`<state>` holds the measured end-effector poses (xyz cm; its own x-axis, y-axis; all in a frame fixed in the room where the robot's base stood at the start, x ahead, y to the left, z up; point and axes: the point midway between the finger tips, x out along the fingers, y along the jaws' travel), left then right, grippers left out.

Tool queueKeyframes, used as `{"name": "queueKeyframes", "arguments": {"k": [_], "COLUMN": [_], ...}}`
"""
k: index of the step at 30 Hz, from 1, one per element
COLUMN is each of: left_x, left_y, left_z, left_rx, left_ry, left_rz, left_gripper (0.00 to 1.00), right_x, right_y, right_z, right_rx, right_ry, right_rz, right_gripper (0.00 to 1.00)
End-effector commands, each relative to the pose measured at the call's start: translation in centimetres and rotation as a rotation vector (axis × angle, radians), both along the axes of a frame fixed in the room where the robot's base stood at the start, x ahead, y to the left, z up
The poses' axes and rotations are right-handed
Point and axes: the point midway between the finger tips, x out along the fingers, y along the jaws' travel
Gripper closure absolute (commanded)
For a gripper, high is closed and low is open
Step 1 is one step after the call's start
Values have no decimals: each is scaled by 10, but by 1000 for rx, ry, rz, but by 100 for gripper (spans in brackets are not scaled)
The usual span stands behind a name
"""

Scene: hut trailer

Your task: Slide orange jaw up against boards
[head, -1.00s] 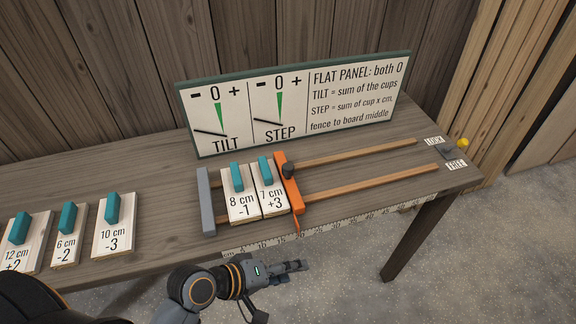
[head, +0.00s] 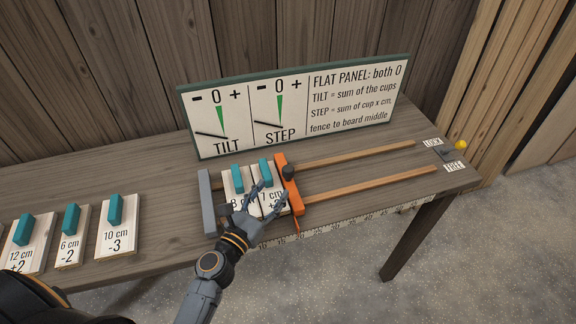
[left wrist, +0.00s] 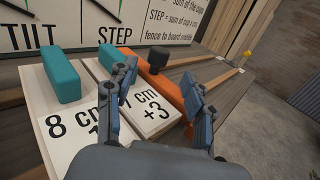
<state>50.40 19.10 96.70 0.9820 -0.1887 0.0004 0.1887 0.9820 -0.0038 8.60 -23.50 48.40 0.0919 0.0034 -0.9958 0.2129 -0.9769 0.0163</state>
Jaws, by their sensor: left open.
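The orange jaw (head: 290,184) with its black knob (head: 289,172) sits across two wooden rails, beside the 7 cm +3 board (head: 281,190). In the left wrist view the orange jaw (left wrist: 168,85) looks against or very near that board's right edge; I cannot tell whether they touch. The 8 cm -1 board (head: 229,184) lies between the 7 cm board and the grey fence (head: 205,203). My left gripper (head: 259,197) is open and empty above the two boards, its fingers hiding part of their labels. In the left wrist view its fingers (left wrist: 163,95) spread over the 7 cm board and the jaw. My right gripper is not seen.
Loose boards 10 cm -3 (head: 118,232), 6 cm -2 (head: 72,240) and 12 cm +2 (head: 28,246) lie at left. The TILT/STEP panel (head: 350,104) stands behind. A yellow-knobbed lever (head: 460,146) is at the right end. The rails (head: 375,183) right of the jaw are clear.

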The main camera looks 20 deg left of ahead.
Motion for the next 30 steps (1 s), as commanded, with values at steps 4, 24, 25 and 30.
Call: {"name": "queueKeyframes", "arguments": {"k": [4,24,25,30], "left_x": [34,92,92,92], "left_y": [-7,-18,-18,-18], "left_z": [4,0,0,0], "left_rx": [0,4,4,4], "left_ry": [-3,-1,-1,-1], "left_rz": [0,-1,-1,-1], "left_gripper": [47,47,47,69], "right_x": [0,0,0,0], "right_y": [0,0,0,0], "right_z": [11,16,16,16], "right_rx": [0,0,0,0], "right_ry": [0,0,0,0], "right_rz": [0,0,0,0], "right_gripper": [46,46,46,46]}}
